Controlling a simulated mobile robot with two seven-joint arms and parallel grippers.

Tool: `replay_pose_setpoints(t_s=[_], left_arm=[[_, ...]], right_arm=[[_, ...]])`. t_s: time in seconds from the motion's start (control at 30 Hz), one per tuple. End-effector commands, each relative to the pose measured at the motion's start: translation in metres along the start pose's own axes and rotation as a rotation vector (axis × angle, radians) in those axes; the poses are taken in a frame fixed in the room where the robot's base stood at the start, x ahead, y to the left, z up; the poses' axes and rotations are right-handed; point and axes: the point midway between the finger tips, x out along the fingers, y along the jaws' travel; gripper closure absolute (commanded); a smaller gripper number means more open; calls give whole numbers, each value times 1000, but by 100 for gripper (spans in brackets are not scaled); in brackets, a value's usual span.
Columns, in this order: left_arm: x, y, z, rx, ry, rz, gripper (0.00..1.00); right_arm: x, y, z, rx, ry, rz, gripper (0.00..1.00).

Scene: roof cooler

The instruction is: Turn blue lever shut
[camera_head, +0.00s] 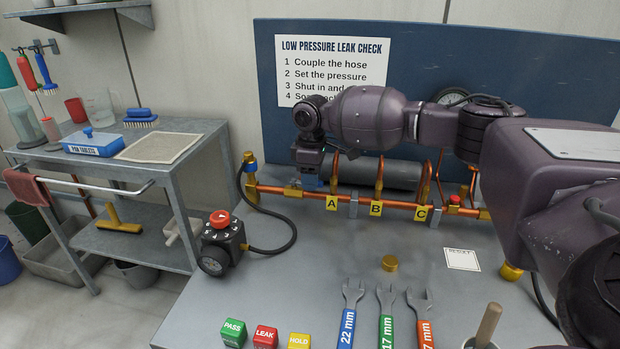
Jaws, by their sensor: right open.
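A copper pipe manifold (345,200) with brass fittings and yellow tags A, B and C runs along the back of the bench. A small blue part (311,183), which looks like the blue lever, shows on its left section, left of tag A. My right gripper (309,172) comes in from the right and points down just over this part. It is open, but its fingers are small and dark, and it largely hides the lever. I cannot tell whether they touch or how the lever is turned. My left gripper is out of view.
A black regulator box (222,238) with a red knob and black hose stands left of the manifold. Several wrenches (386,315), coloured blocks (265,336) and a brass cap (389,263) lie in front. A blue panel (420,60) stands behind. The middle bench is mostly clear.

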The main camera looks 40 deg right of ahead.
Motion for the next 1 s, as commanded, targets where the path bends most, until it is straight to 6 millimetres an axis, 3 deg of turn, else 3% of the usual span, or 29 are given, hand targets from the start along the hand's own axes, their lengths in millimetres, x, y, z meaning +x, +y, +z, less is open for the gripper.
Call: replay_pose_setpoints(t_s=[0.3, 0.6, 1.0], left_arm=[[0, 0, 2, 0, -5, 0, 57], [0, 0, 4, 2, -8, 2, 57], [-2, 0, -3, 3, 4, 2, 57]], right_arm=[[1, 0, 0, 0, 1, 1, 57], [1, 0, 0, 0, 1, 0, 100], [-1, -2, 0, 28, 3, 1, 100]])
